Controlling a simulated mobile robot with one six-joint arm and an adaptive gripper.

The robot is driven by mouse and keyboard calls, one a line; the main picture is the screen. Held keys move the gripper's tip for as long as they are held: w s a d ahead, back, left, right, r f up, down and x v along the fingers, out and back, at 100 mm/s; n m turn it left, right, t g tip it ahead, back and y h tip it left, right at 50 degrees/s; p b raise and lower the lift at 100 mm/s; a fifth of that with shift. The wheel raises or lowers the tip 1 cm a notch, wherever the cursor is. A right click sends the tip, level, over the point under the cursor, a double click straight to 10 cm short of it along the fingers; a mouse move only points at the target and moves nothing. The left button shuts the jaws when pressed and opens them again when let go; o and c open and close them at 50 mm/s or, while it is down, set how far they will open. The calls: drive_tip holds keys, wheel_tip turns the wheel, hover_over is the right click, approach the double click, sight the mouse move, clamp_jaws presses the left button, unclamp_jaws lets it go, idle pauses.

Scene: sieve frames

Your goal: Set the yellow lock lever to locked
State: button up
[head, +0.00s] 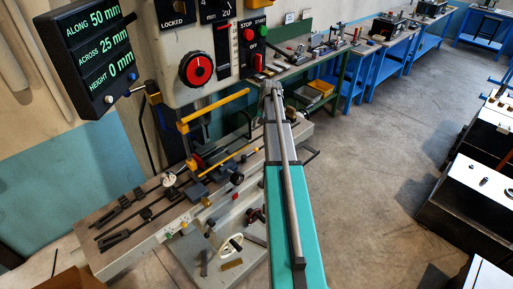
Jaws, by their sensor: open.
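A machine with a pale body (210,85) and a slotted table (112,212) stands at the left and middle. I cannot tell whether this bar is the lock lever. A black plate marked LOCKED (171,17) is cut off by the top edge; no lever position can be read there. My arm's teal link reaches up from the bottom middle, to the right of the machine. My gripper cannot be made out.
A readout box (95,50) shows 50, 25 and 0 mm. Blue benches (365,80) line the back wall. Dark units (475,180) stand at right. The floor between (375,150) is clear.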

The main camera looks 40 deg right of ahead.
sight(256, 148)
drive_tip(key=shift+s+d+f, duration=0.15)
drive_tip(key=shift+s+d, duration=0.05)
drive_tip(key=f+b, duration=0.4)
drive_tip(key=w+a+f+b, duration=0.1)
drive_tip(key=f+b, duration=0.3)
drive_tip(key=b, duration=0.1)
drive_tip(key=w+f+b, duration=0.1)
drive_tip(key=f+b, duration=0.3)
drive_tip(key=f, duration=0.1)
drive_tip(key=shift+a+f+b, duration=0.1)
drive_tip(key=shift+a+b, duration=0.2)
drive_tip(key=shift+a, duration=0.1)
idle(0.4)
idle(0.3)
clamp_jaws()
